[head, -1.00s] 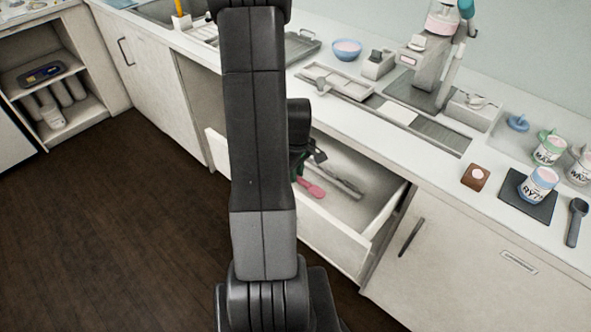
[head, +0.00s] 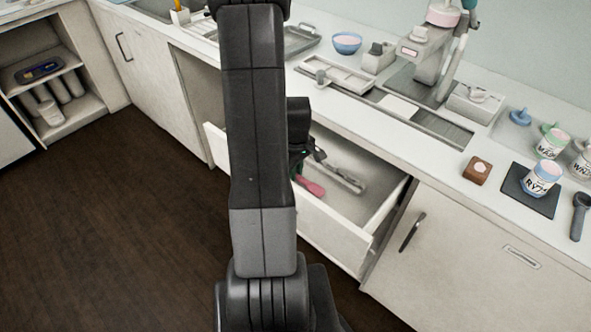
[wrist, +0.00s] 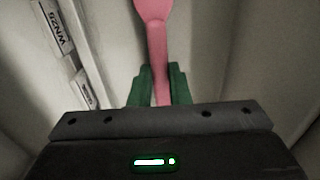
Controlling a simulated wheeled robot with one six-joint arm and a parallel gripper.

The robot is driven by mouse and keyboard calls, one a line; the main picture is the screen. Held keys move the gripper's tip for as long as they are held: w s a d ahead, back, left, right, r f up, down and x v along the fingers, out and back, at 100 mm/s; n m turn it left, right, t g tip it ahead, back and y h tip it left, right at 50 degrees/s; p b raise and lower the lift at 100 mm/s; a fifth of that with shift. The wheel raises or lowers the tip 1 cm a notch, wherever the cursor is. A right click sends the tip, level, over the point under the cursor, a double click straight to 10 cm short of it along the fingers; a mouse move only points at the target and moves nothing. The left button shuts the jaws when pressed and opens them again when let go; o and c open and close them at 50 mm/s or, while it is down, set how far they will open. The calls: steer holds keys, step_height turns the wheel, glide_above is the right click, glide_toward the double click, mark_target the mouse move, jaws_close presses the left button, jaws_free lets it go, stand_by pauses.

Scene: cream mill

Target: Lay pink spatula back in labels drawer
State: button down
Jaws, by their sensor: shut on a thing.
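The pink spatula (wrist: 156,45) is between the green fingers of my gripper (wrist: 158,88) in the wrist view, its wide end pointing away from me. In the head view the pink end of the spatula (head: 309,187) shows inside the open drawer (head: 340,234), below my gripper (head: 300,168). My gripper is shut on the spatula's handle. In the wrist view, labels (wrist: 56,22) lie along the left side in the drawer. My arm hides the drawer's left part. I cannot tell whether the spatula touches the drawer floor.
A grey long tool (head: 343,177) lies in the drawer beside the spatula. The counter above holds a blue bowl (head: 347,43), a brown block (head: 477,170), and a labelled cup (head: 542,179) on a dark mat (head: 526,199). The wooden floor at left is clear.

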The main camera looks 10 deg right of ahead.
steer(key=shift+f+b, duration=0.4)
steer(key=shift+b, duration=0.05)
stand_by(0.3)
steer(key=c, duration=1.3)
jaws_free()
